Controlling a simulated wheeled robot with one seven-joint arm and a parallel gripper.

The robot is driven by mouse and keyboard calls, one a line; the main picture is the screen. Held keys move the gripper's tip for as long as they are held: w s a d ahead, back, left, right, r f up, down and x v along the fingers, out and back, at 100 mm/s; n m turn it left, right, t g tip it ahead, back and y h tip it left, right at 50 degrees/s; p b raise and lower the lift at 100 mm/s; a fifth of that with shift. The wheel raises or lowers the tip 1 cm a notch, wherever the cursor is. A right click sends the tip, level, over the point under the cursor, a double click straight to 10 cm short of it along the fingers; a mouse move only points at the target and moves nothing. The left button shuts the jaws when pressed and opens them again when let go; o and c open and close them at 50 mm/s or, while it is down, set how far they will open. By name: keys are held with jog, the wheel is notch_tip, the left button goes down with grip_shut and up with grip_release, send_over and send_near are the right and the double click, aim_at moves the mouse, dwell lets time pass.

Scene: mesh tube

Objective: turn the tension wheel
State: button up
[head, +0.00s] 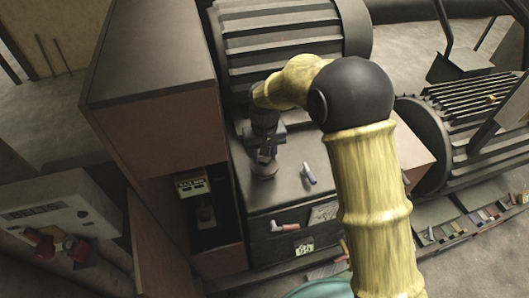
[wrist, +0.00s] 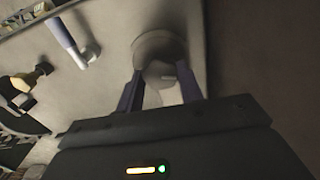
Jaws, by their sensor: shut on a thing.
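A small round grey wheel (head: 264,171), which I take to be the tension wheel, stands on the flat top of the dark cabinet. It also shows in the wrist view (wrist: 158,46) as a short round knob, upper middle. My gripper (head: 263,158) points down over it from above. In the wrist view its two dark fingers (wrist: 163,84) are on either side of the wheel, shut on it. The wheel's far lower side is partly hidden by the fingers.
A pale-handled lever (head: 308,174) stands just right of the wheel. A red-handled lever (head: 285,227) is on the cabinet's front. A tall brown cabinet (head: 155,90) rises at left. A ribbed drum (head: 285,35) lies behind. A control box with red knobs (head: 50,222) is lower left.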

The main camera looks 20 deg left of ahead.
jog(key=shift+w+r+m, duration=0.1)
jog(key=shift+m, duration=1.1)
jog(key=o, duration=1)
notch_tip(320, 180, up, 17)
jog(key=b, duration=0.1)
jog(key=shift+r, duration=0.15)
